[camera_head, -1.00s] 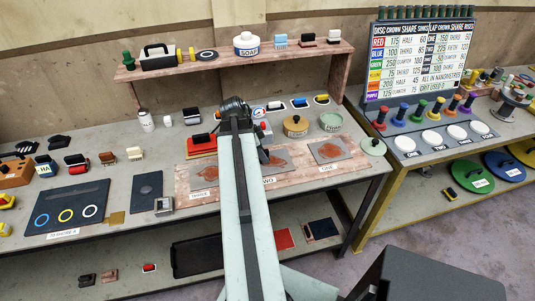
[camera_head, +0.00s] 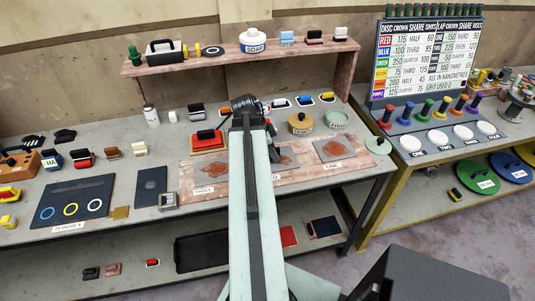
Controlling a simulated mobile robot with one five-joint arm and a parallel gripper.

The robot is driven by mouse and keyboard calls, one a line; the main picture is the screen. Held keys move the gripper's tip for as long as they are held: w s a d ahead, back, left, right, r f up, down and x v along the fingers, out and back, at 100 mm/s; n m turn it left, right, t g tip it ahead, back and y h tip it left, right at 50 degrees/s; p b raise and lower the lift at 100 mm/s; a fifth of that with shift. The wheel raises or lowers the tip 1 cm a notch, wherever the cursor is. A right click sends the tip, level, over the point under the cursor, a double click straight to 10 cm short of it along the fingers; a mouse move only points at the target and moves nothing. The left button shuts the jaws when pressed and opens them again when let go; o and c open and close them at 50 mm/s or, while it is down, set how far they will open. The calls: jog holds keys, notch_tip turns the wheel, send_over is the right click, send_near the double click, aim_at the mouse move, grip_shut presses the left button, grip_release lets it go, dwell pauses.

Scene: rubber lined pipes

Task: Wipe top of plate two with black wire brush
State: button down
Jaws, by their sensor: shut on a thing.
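Plate two (camera_head: 287,157) is the middle one of three grey plates with rusty brown patches. It lies on a reddish board (camera_head: 350,174), and my arm covers its left part and most of its label. Plate three (camera_head: 212,172) lies to the left and plate one (camera_head: 334,149) to the right. My gripper (camera_head: 270,140) is at the far end of my arm, over or near plate two's left back edge. It is mostly hidden by the arm. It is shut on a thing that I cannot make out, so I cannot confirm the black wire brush.
A red block with a black handle (camera_head: 207,139) sits behind plate three. Several brushes stand at the left. A raised shelf (camera_head: 240,56) runs along the back.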

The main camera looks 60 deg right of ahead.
jog(key=shift+s+d+f, duration=0.1)
jog(key=shift+s+d, duration=0.9)
jog(key=shift+s, duration=0.25)
jog(key=shift+s+d, duration=1.05)
jog(key=shift+s, duration=0.15)
jog(key=shift+s+a+f, duration=0.1)
jog(key=shift+s+a, duration=0.25)
jog(key=shift+a, duration=0.2)
jog(key=shift+w+a, duration=0.5)
jog(key=shift+w, duration=0.15)
jog(key=shift+w+a, duration=0.45)
jog(key=shift+w, duration=0.2)
jog(key=shift+w+a+b, duration=0.3)
jog(key=shift+w+a, duration=0.7)
jog(key=shift+w, duration=0.2)
jog(key=shift+w+a, duration=1)
jog(key=shift+w, duration=0.25)
notch_tip(320, 180, up, 6)
jog(key=p, duration=0.6)
